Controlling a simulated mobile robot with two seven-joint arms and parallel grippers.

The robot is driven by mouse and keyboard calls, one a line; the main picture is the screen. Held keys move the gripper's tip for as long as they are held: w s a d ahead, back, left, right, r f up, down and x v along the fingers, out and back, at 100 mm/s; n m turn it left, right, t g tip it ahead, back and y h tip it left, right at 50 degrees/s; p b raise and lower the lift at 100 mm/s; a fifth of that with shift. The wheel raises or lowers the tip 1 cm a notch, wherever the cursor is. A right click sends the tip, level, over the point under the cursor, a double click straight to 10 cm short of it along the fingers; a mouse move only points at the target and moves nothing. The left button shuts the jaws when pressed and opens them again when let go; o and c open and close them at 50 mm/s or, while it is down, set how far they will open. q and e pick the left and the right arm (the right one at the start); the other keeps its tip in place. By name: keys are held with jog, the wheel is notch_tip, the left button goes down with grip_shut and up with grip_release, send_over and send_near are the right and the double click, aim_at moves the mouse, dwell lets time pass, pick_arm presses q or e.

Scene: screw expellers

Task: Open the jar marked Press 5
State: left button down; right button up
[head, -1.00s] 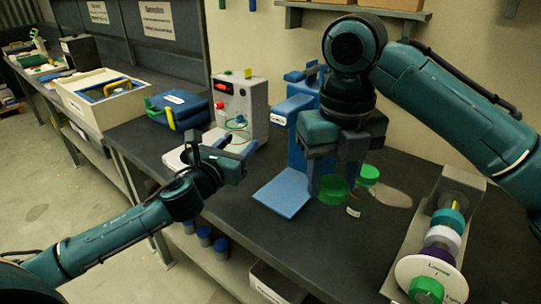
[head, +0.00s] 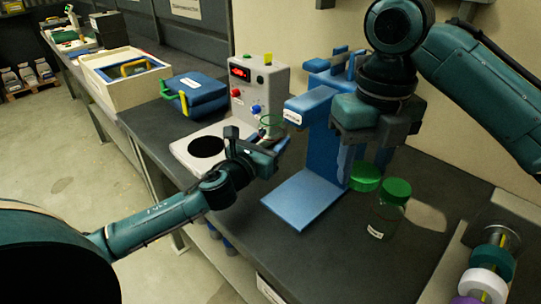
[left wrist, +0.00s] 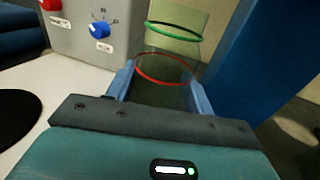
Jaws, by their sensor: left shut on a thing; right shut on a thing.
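A clear jar (head: 388,220) with a green lid and a small white label stands upright on the dark bench; I cannot read the label. My right gripper (head: 362,165) points down just behind and left of it, shut on a green lid (head: 366,180). I cannot tell whether a jar is attached to that lid. My left gripper (head: 272,143) is beside the blue press, shut on a clear vessel (left wrist: 165,92) marked with a red ring and a green ring. The vessel sits between its fingers (left wrist: 160,85) in the left wrist view.
The blue press (head: 318,150) with its flat base plate stands between the grippers. A grey control box (head: 258,90) with a red display is behind the left gripper. A blue case (head: 195,92) sits further left. A machine with coloured rings (head: 488,270) is at right.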

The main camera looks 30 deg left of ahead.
pick_arm(q)
jog(key=shift+f+b, duration=0.5)
jog(key=shift+f, duration=1.15)
pick_arm(e)
jog(key=shift+f, duration=0.55)
pick_arm(q)
jog(key=shift+f, duration=0.2)
pick_arm(e)
jog(key=shift+f, duration=0.15)
pick_arm(q)
jog(key=c, duration=0.6)
grip_release()
jog(key=shift+r, duration=0.1)
jog(key=s, duration=1)
jog(key=shift+s+a+b, duration=0.25)
jog(key=shift+a+b, duration=0.1)
jog(key=shift+b, duration=0.05)
pick_arm(e)
jog(key=shift+f, duration=0.3)
pick_arm(q)
jog(key=shift+s+a, duration=0.1)
jog(key=shift+s, duration=0.65)
